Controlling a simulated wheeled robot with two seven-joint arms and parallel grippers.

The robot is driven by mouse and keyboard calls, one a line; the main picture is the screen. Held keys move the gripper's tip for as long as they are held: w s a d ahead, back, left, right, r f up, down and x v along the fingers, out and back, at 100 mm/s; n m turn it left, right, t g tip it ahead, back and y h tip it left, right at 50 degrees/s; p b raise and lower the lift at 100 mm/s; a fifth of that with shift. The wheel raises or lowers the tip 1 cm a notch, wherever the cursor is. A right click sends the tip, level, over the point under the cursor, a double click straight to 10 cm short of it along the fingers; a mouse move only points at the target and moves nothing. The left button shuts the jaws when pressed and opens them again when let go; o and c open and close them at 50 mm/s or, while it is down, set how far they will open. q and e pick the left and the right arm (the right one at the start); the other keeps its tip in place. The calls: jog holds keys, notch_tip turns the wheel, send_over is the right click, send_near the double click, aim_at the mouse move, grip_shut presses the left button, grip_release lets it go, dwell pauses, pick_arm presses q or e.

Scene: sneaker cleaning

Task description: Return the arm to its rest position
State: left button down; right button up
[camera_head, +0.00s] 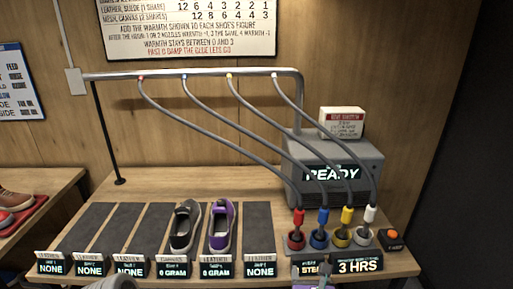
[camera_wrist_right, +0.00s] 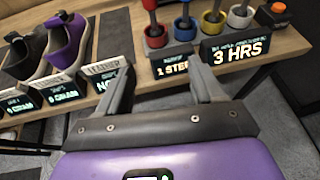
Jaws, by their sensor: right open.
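My right gripper (camera_wrist_right: 165,92) shows in the right wrist view, its two grey fingers apart with nothing between them. It is in front of the bench edge, below the step display and the 3 HRS display (camera_wrist_right: 240,50). In the head view only a small part of it shows at the bottom edge, near the 3 HRS display (camera_head: 358,266). My left gripper does not show clearly in either view. A dark sneaker (camera_head: 185,226) and a purple sneaker (camera_head: 221,228) stand side by side on grey mats on the bench.
A grey READY machine (camera_head: 335,172) stands at the back right, with hoses running from a metal rail (camera_head: 200,74). Red, blue, yellow and white nozzles (camera_head: 323,217) sit in holders. An orange button (camera_head: 393,235) is at the right. The left mats (camera_head: 90,225) are empty.

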notch_tip(320, 180, down, 20)
jog(key=s+a+n+g+y, duration=0.1)
jog(key=n+g, duration=0.2)
jog(key=n, duration=0.5)
jog(key=a+n+g+y, duration=0.1)
jog(key=n+g+y, duration=0.1)
jog(key=n, duration=0.6)
jog(key=s+a+f+n+g+y, duration=0.2)
jog(key=s+f+n+g, duration=0.5)
jog(key=s+f+n, duration=0.9)
jog(key=shift+s+n+g+y, duration=0.3)
jog(key=shift+n+g, duration=0.1)
jog(key=shift+n, duration=0.6)
jog(key=shift+f, duration=0.1)
